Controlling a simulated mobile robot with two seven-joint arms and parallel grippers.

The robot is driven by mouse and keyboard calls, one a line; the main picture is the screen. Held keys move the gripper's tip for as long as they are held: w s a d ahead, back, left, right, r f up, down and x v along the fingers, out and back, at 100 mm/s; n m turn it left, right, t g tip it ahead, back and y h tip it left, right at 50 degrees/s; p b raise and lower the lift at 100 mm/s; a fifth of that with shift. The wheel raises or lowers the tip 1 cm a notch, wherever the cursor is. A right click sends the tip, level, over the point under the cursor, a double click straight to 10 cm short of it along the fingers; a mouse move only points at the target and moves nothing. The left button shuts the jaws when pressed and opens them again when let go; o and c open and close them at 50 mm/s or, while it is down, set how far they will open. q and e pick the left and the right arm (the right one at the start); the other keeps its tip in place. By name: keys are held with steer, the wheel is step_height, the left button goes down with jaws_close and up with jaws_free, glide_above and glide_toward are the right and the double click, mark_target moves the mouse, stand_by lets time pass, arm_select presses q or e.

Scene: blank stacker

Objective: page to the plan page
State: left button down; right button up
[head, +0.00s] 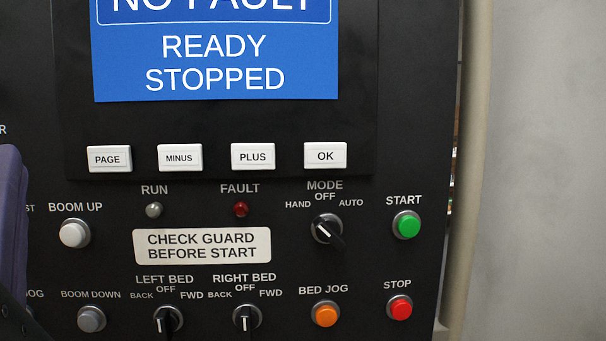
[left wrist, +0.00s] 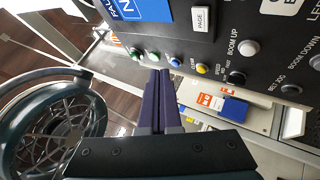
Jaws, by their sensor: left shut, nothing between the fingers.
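The blue screen (head: 215,62) shows "NO FAULT", cut off at the top, then "READY" and "STOPPED". The white PAGE button (head: 109,158) is the leftmost of the keys under the screen. It also shows in the left wrist view (left wrist: 202,19), turned sideways. My left gripper (head: 11,200) shows only in part at the left edge of the head view, left of and below the PAGE button and apart from it. In the left wrist view its purple fingers (left wrist: 159,76) are together with nothing between them. My right gripper is not in view.
MINUS (head: 180,158), PLUS (head: 253,156) and OK (head: 325,155) keys sit right of PAGE. Below are the BOOM UP button (head: 75,233), the MODE knob (head: 327,229), START (head: 406,225) and STOP (head: 400,308). A round, caged dark object (left wrist: 50,120) stands left of the fingers in the wrist view.

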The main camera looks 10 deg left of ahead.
arm_select(q)
steer(key=b, duration=0.2)
glide_toward(99, 147)
steer(key=shift+s+r+x, duration=0.1)
steer(key=shift+s+x, duration=0.05)
steer(key=shift+x, duration=0.7)
steer(key=shift+s+r+x, duration=0.15)
steer(key=shift+x, duration=0.7)
steer(key=shift+s+r+x, duration=0.1)
steer(key=shift+s+x, duration=0.05)
steer(key=shift+x, duration=0.75)
steer(key=shift+a, duration=0.1)
steer(key=shift+w+a, duration=0.1)
steer(key=shift+w, duration=0.3)
steer(key=shift+w+b, duration=0.35)
steer(key=shift+b, duration=0.05)
stand_by(0.6)
stand_by(0.3)
steer(key=shift+s+p, duration=0.3)
steer(key=shift+s, duration=0.45)
